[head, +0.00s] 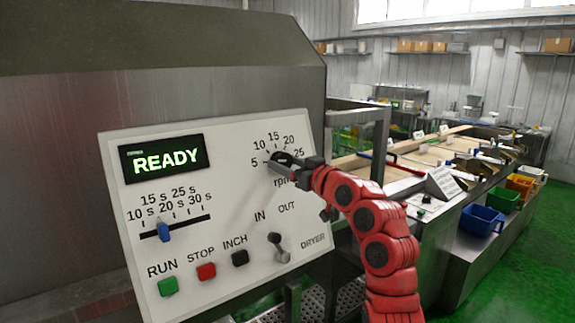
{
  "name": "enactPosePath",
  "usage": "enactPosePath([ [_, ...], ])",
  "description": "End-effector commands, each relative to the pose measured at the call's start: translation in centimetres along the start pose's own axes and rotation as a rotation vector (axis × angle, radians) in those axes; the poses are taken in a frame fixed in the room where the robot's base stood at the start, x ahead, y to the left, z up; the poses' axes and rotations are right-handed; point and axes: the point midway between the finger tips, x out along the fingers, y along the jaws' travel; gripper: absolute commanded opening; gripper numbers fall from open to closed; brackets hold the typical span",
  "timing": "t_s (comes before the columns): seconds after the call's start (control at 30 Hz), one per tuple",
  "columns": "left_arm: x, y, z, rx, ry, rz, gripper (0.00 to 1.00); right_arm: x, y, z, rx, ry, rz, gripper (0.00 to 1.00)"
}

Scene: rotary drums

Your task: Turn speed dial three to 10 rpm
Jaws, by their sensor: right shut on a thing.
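The speed dial (281,157) sits at the upper right of the white control panel marked DRYER, inside an rpm scale with marks from 5 to 25. My right gripper (291,163) is shut on the dial, its red arm coming up from the lower right. The dial's knob is mostly hidden by the fingers, so I cannot tell which mark its pointer faces. The number three is not readable by the dial. My left gripper is not in view.
The panel also has a green READY display (165,159), a blue slider (164,231), a green RUN button (168,287), a red STOP button (206,271), a black INCH button (240,258) and an IN/OUT lever (279,248). A long bench with bins (482,221) stands at right.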

Motion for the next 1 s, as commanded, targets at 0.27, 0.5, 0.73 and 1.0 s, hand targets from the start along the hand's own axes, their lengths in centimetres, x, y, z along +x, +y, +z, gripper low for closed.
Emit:
enactPosePath([
  [0.27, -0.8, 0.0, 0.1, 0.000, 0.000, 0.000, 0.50, 0.0, -0.1, 0.2, 0.045, 0.001, 0.014, 0.10],
  [0.5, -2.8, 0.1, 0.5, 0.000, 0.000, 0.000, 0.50, 0.1, -0.3, 0.6, 0.183, 0.000, 0.064, 0.10],
  [0.73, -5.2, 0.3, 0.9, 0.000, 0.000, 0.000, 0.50, 0.0, -0.5, 0.5, 0.357, 0.000, 0.127, 0.10],
  [1.0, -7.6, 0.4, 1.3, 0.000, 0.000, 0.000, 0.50, 0.1, -0.5, 0.4, 0.533, -0.003, 0.193, 0.10],
])
